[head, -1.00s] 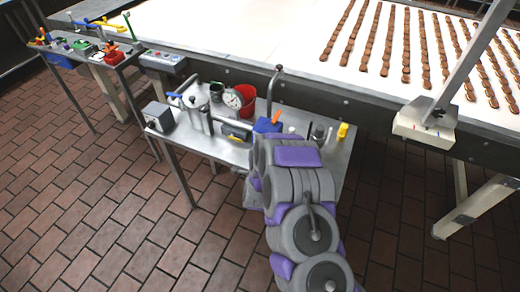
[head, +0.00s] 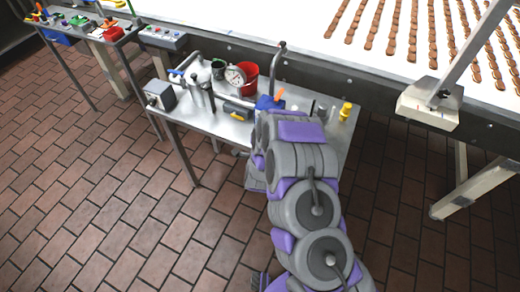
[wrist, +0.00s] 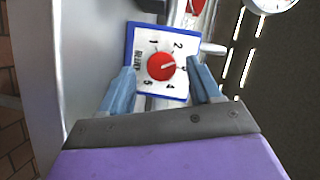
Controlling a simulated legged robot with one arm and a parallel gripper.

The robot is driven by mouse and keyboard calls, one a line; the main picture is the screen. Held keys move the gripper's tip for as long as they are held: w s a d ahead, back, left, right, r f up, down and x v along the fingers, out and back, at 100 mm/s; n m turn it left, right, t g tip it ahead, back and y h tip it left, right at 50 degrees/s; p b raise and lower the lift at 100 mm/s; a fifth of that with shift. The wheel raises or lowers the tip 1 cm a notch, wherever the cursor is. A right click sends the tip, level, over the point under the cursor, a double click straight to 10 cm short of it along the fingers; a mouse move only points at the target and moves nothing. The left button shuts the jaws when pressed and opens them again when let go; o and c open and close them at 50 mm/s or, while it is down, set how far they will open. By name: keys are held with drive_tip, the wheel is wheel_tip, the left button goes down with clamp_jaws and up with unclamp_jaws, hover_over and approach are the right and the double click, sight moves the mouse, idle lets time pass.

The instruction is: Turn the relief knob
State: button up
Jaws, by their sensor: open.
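The relief knob (wrist: 161,66) is a round red knob with a pale pointer line, set on a white dial plate (wrist: 143,45) with a blue edge. The plate has printed numbers and a label that seems to read "RELIEF". The pointer line is turned toward the 3. My gripper (wrist: 160,70) is open, with one light-blue finger on each side of the knob in the wrist view. A gap shows between each finger and the knob.
A metal side table (head: 222,128) holds a gauge (head: 236,77), a red bucket (head: 250,74), a grey box (head: 159,95) and a yellow-topped item (head: 345,111). A conveyor (head: 300,25) with rows of brown pieces runs behind. Brick floor is clear at left.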

drive_tip(key=s+r+p, duration=0.1)
drive_tip(key=s+p, duration=0.5)
drive_tip(key=s, duration=0.9)
drive_tip(key=shift+s+d+r, duration=0.15)
drive_tip(key=shift+s+r, duration=0.1)
drive_tip(key=shift+r, duration=0.15)
